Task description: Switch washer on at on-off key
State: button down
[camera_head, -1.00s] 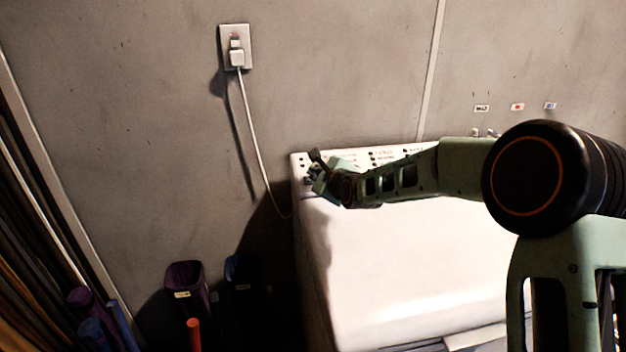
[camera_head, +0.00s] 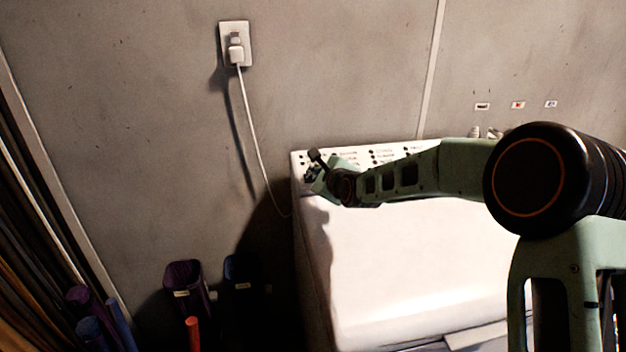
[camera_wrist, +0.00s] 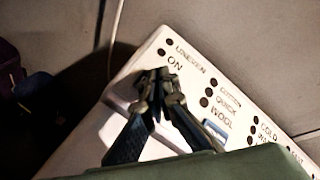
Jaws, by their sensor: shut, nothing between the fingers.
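The white washer (camera_head: 420,265) stands against the wall, with its control panel (camera_head: 385,153) along the back edge. In the wrist view the panel (camera_wrist: 192,80) shows dark round dots beside printed labels. The label "ON" (camera_wrist: 174,62) is at the panel's left end, with a dark dot (camera_wrist: 161,52) just above it. My gripper (camera_head: 312,165) is at the panel's left end. In the wrist view my gripper (camera_wrist: 158,76) is shut and empty, its fingertips just below the "ON" label. I cannot tell whether they touch the panel; they hide the part behind them.
A wall outlet (camera_head: 235,44) holds a plug, and its white cord (camera_head: 252,140) hangs down behind the washer's left side. Dark bins (camera_head: 184,277) stand on the floor to the left. Several small labels (camera_head: 517,105) are on the wall at right.

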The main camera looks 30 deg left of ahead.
jog(key=shift+w+f+b, duration=0.15)
jog(key=shift+f+b, duration=0.4)
jog(key=shift+f, duration=0.1)
dwell(1.3)
jog(key=shift+r, duration=0.1)
jog(key=shift+s+d+r, duration=0.15)
jog(key=shift+s+r, duration=0.05)
jog(key=shift+r, duration=0.55)
jog(key=shift+r, duration=0.1)
jog(key=shift+s+d+r+p, duration=0.1)
jog(key=shift+r+p, duration=0.3)
jog(key=shift+r, duration=0.2)
jog(key=r, duration=0.1)
jog(key=s+r, duration=0.1)
jog(key=d+r+p, duration=0.1)
jog(key=shift+s+r, duration=0.15)
